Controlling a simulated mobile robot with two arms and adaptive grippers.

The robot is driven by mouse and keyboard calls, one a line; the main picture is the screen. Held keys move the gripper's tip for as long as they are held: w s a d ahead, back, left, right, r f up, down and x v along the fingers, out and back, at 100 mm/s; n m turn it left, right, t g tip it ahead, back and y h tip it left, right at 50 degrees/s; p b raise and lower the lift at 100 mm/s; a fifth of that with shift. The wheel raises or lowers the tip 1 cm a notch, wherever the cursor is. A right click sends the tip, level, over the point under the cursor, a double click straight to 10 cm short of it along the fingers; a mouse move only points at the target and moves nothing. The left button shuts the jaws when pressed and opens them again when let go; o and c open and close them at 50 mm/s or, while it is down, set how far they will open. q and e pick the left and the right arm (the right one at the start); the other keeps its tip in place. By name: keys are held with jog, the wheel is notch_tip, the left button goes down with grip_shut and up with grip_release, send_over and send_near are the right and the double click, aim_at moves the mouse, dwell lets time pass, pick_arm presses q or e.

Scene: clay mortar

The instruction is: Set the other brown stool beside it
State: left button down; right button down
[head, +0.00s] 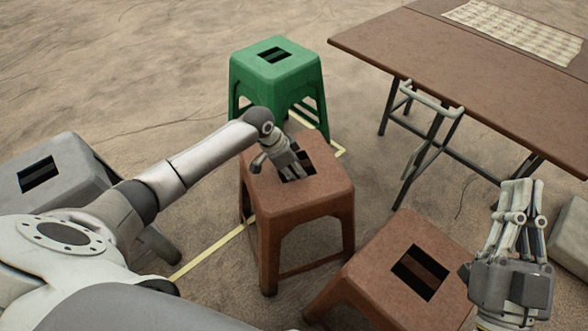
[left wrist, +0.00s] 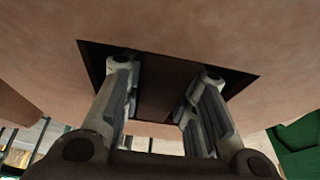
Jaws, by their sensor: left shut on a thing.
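One brown stool (head: 318,191) is upright in the middle of the head view, in front of the green stool. My left gripper (head: 296,172) reaches down into the square slot in its seat and is shut on it. In the left wrist view both fingers (left wrist: 160,95) go into the dark slot of the brown seat (left wrist: 190,40). I cannot tell whether its feet touch the floor. A second brown stool (head: 375,283) stands closer, at lower right, its lower part cut off. My right gripper (head: 523,190) is right of this stool; its finger opening is unclear.
A green stool (head: 275,70) stands behind the held stool. A grey stool (head: 70,185) is at left, partly behind my left arm. A yellow floor line (head: 212,249) runs by the held stool. A brown table (head: 430,50) with a patterned mat (head: 515,30) stands at upper right.

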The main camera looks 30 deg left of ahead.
pick_arm(q)
jog(key=c, duration=1.1)
grip_release()
jog(key=shift+c, duration=0.2)
